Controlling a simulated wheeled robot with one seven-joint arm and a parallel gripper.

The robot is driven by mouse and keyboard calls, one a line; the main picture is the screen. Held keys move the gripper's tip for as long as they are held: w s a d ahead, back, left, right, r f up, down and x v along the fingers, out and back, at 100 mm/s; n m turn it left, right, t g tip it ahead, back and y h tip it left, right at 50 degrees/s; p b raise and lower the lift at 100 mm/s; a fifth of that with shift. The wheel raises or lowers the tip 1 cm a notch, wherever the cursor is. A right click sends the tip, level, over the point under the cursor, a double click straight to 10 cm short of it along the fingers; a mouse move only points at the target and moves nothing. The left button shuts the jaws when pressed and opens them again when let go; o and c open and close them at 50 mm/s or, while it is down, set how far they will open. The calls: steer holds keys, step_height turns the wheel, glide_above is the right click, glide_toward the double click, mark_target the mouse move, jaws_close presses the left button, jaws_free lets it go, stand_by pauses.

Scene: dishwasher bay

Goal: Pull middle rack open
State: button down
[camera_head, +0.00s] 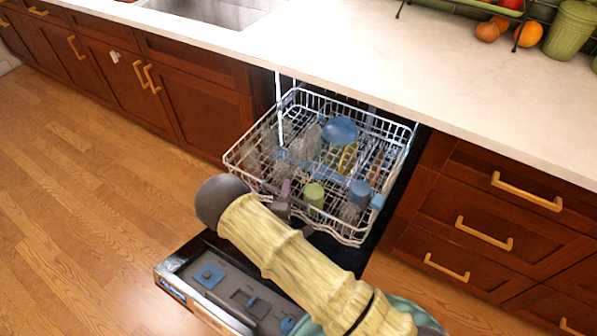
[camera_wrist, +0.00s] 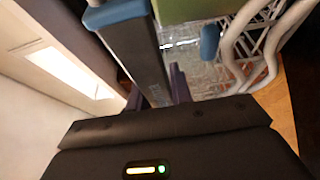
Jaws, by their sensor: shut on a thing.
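The white wire rack (camera_head: 240,160) of the dishwasher is out past the counter edge, over the lowered door, and holds dishes. In the wrist view, my gripper (camera_wrist: 160,92) has its dark fingers on either side of a grey bar (camera_wrist: 140,50) with a blue end, and is shut on it. White rack wires (camera_wrist: 272,45) show to the right of the bar. In the head view my arm crosses in front of the rack's near side. My gripper is mostly hidden there, so its exact contact with the rack cannot be told.
The dishwasher door (camera_head: 190,265) lies lowered below the rack. The rack holds a blue bowl (camera_head: 340,130), a green cup (camera_head: 313,193), a blue cup (camera_head: 360,192) and glasses. Drawers (camera_head: 480,230) stand close on the right. Open floor (camera_head: 75,190) lies to the left.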

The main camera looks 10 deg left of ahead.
steer(key=s+a, duration=0.3)
steer(key=s, duration=0.4)
steer(key=shift+s, duration=0.4)
steer(key=shift+f, duration=0.1)
steer(key=c, duration=1.2)
jaws_free()
steer(key=shift+a, duration=0.1)
steer(key=shift+c, duration=0.2)
steer(key=s, duration=1.7)
steer(key=shift+s+p, duration=0.2)
steer(key=shift+p, duration=0.25)
steer(key=shift+w, duration=0.1)
